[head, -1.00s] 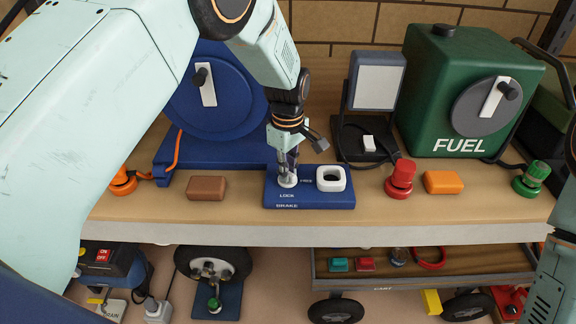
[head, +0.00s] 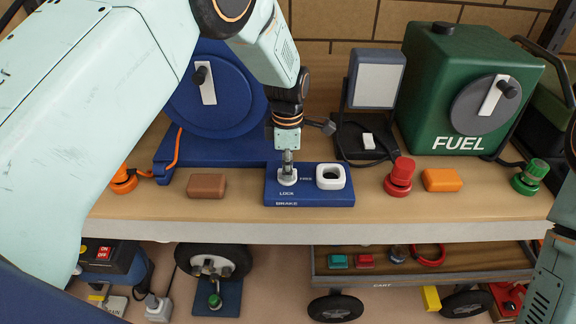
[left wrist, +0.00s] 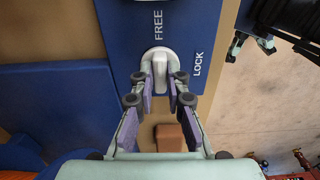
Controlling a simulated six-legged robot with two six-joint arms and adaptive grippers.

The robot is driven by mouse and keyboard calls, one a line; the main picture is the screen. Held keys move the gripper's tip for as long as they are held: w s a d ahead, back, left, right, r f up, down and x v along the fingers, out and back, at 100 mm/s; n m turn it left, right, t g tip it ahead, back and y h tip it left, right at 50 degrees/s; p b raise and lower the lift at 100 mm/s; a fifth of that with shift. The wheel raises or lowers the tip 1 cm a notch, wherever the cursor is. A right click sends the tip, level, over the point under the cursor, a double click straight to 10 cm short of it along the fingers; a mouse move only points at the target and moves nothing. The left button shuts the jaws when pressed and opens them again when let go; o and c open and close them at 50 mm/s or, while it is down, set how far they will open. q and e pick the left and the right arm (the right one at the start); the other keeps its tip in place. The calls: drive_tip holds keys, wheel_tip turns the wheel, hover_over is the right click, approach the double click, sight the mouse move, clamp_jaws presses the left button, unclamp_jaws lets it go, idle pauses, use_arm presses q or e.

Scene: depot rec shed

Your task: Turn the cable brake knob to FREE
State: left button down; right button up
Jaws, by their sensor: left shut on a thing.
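The brake panel (head: 340,198) is a blue plate on the bench, marked LOCK, FREE and BRAKE; it shows in the left wrist view too (left wrist: 120,45). Its white knob (head: 287,178) has a raised ridge (left wrist: 160,68). My left gripper (head: 287,160) comes down from above and is shut on this ridge, one finger on each side in the left wrist view (left wrist: 160,85). There the ridge lines up with the word FREE, and LOCK is to its right. My right gripper (left wrist: 250,42) shows at the upper right of the left wrist view, its fingers apart.
A white square ring (head: 331,177) sits on the panel beside the knob. A brown block (head: 207,186) is to the left, a red knob (head: 400,177) and orange block (head: 441,180) to the right. Behind stand a blue drum (head: 222,105), a lamp (head: 376,80) and the green FUEL tank (head: 440,70).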

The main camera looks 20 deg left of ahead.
idle(0.5)
use_arm(q)
drive_tip(key=c, duration=1.3)
unclamp_jaws()
drive_tip(key=shift+a, duration=0.1)
drive_tip(key=shift+c, duration=0.2)
drive_tip(key=shift+r, duration=0.15)
wheel_tip(320, 180, up, 12)
